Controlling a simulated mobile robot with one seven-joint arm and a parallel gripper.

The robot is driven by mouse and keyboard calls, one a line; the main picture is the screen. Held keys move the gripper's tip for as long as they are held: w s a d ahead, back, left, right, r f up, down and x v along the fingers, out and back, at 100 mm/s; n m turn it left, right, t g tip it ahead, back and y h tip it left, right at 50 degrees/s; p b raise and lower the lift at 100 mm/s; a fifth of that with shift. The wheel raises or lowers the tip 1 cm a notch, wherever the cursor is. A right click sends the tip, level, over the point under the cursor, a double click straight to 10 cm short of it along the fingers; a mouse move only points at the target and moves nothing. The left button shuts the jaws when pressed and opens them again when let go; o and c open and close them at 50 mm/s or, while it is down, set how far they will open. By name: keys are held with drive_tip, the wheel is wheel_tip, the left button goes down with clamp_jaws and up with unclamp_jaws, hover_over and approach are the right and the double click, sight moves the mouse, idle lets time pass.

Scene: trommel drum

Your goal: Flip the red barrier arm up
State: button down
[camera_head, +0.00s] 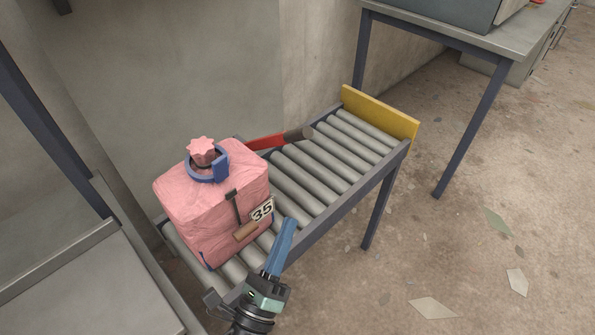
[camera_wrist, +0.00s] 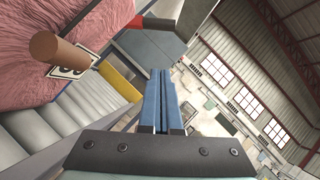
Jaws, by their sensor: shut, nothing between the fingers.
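The red barrier arm (camera_head: 266,141) lies low across the roller conveyor, just behind the pink block, with a dark grey end pointing right. Its left part is hidden by the block. My gripper (camera_head: 289,222) is at the conveyor's near side rail, right of the block's front and well short of the barrier arm. Its blue fingers are shut together and empty, and they also show in the wrist view (camera_wrist: 161,75).
The pink block (camera_head: 180,194) bears a blue ring, a brown handle and a "35" label. Bare rollers (camera_head: 345,148) run to a yellow end board (camera_head: 380,113). A table (camera_head: 440,27) stands at the back right. The floor at right is open, with scattered flakes.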

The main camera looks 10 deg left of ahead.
drive_tip(key=shift+s+a+f, duration=0.1)
idle(0.3)
drive_tip(key=w+r, duration=0.7)
drive_tip(key=w, duration=0.4)
drive_tip(key=shift+d+r, duration=0.15)
drive_tip(key=shift+d, duration=0.05)
